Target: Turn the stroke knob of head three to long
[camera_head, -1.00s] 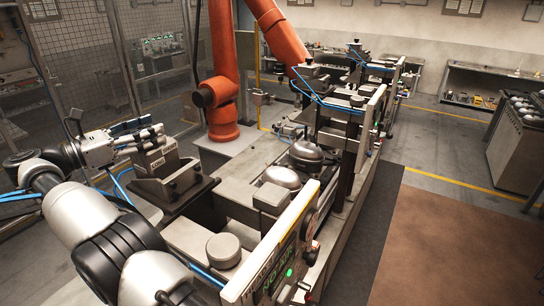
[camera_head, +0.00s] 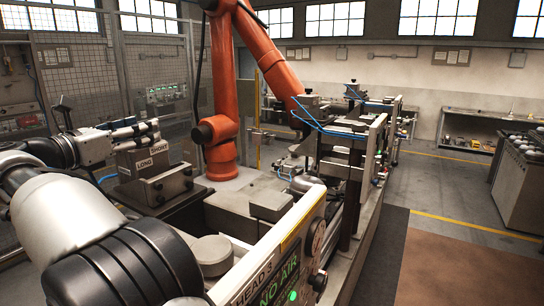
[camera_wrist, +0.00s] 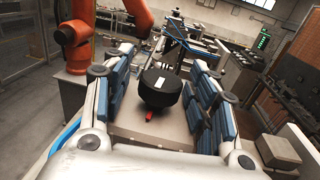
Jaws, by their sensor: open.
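The stroke knob (camera_wrist: 160,88) is a round black knob with a white mark on top and a red tip on the side facing the wrist camera. In the wrist view it lies between the fingers of my open gripper (camera_wrist: 152,52), with gaps on both sides. In the head view my gripper (camera_head: 139,131) is just above a grey block (camera_head: 156,188) with a LONG label (camera_head: 152,162) and a SHORT label (camera_head: 160,148). My gripper hides the knob there. I cannot tell which label the red tip faces. The HEAD 3 panel (camera_head: 262,285) is at the bottom.
An orange robot arm (camera_head: 222,110) stands behind the block, with a mesh fence (camera_head: 70,75) behind at left. The HEAD 3 panel shows NO AIR and a lit green lamp (camera_head: 292,295). Open floor (camera_head: 440,255) lies on the right.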

